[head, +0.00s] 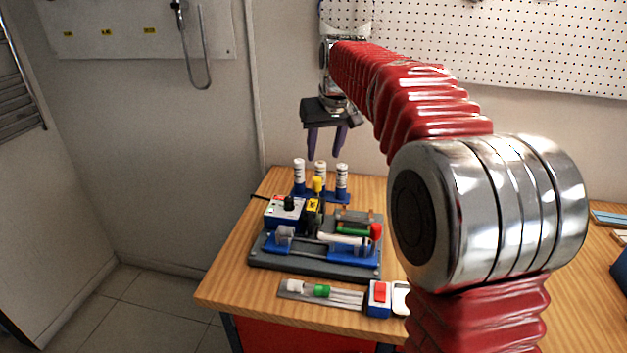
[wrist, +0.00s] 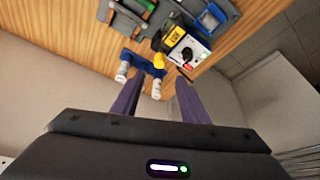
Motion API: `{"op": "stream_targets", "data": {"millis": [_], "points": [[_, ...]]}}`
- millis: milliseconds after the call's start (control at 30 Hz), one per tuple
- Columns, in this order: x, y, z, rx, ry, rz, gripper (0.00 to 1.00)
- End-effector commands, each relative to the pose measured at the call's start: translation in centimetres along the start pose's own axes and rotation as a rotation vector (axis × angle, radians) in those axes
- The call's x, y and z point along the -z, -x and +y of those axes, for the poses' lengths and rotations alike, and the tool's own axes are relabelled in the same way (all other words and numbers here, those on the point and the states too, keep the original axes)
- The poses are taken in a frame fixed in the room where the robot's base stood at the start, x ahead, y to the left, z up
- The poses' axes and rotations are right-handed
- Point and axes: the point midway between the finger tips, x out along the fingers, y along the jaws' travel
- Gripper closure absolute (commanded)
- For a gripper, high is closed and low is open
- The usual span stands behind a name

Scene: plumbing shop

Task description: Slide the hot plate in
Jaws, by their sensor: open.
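The hot plate appears to be the dark upright part with a yellow knob (head: 317,185) and yellow label, beside a white-and-blue control box (head: 285,210). It shows in the wrist view with its yellow label (wrist: 176,38). It stands at the back of a grey machine base (head: 262,262) with blue clamps (head: 350,253) and pipe pieces at the front; its lower part is hidden. My gripper (head: 326,153) is open and empty, pointing down above the bench's back, higher than the hot plate and apart from it. Its purple fingers also show in the wrist view (wrist: 156,98).
Several white-labelled cylinders (head: 299,175) stand in a blue rack behind the machine, below my gripper. A tray with a pipe and green fitting (head: 322,291) lies in front. A pegboard (head: 480,40) is behind. The bench's front-left corner (head: 222,290) is clear.

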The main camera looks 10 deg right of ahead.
Motion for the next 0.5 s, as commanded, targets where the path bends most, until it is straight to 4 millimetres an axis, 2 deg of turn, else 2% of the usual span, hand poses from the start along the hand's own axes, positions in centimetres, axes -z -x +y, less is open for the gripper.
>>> {"op": "stream_targets", "data": {"millis": [133, 500], "points": [[0.74, -0.59, 0.12, 0.001, 0.002, -0.002, 0.6], [0.72, -0.69, 0.16, 0.001, 0.001, -0.002, 0.6]]}}
